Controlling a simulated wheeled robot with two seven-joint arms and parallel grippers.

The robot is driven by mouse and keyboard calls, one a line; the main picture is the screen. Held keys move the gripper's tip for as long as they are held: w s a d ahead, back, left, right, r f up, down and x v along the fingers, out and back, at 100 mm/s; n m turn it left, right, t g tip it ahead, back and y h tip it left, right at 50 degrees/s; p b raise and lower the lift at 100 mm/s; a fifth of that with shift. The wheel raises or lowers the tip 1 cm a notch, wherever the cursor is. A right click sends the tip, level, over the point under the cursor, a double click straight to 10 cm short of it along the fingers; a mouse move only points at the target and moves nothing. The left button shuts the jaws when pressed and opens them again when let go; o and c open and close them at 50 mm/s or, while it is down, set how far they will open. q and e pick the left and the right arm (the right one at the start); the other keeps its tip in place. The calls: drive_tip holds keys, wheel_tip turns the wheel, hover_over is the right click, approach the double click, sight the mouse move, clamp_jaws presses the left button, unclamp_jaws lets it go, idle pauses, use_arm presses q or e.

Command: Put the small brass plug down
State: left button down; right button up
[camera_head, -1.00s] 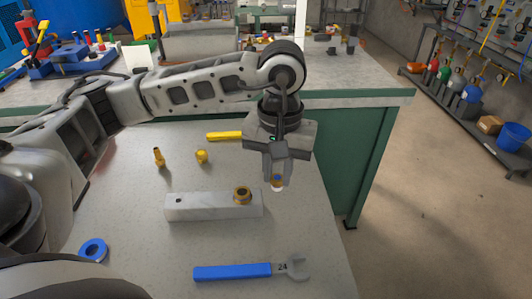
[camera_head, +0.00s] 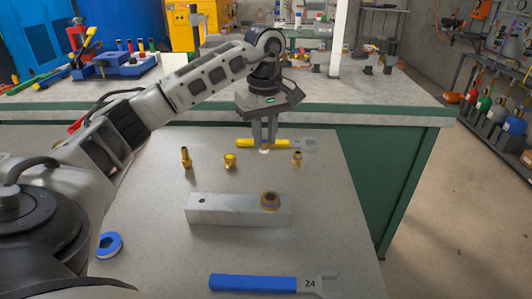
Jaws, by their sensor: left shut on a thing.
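My left gripper (camera_head: 265,146) is shut on the small brass plug (camera_head: 265,151), mostly hidden between the fingers; only a pale lower end shows. It hangs over the far part of the light worktop (camera_head: 150,245), in front of the yellow-handled wrench (camera_head: 250,143). I cannot tell whether the plug touches the top. A brass fitting (camera_head: 297,158) stands just right of the gripper. A short brass fitting (camera_head: 230,160) and a taller brass one (camera_head: 186,157) stand to its left. My right gripper is not in view.
A grey block (camera_head: 230,212) with a brass ring fitting (camera_head: 270,200) and a dark hole lies nearer. A blue-handled wrench (camera_head: 255,284) lies at the front, a blue tape roll (camera_head: 109,245) at left. A green-sided bench (camera_head: 385,110) stands behind. Bare worktop lies between block and fittings.

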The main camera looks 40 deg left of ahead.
use_arm(q)
drive_tip(key=w+f, duration=0.1)
drive_tip(key=a+f, duration=0.1)
drive_tip(key=shift+w+a+f, duration=0.1)
drive_tip(key=shift+w+f, duration=0.25)
drive_tip(key=shift+w, duration=0.05)
drive_tip(key=shift+f, duration=1.55)
drive_tip(key=shift+f, duration=0.15)
drive_tip(key=c, duration=1.3)
unclamp_jaws()
wheel_tip(320, 180, up, 12)
drive_tip(key=shift+r+p, duration=0.2)
drive_tip(key=shift+p, duration=0.6)
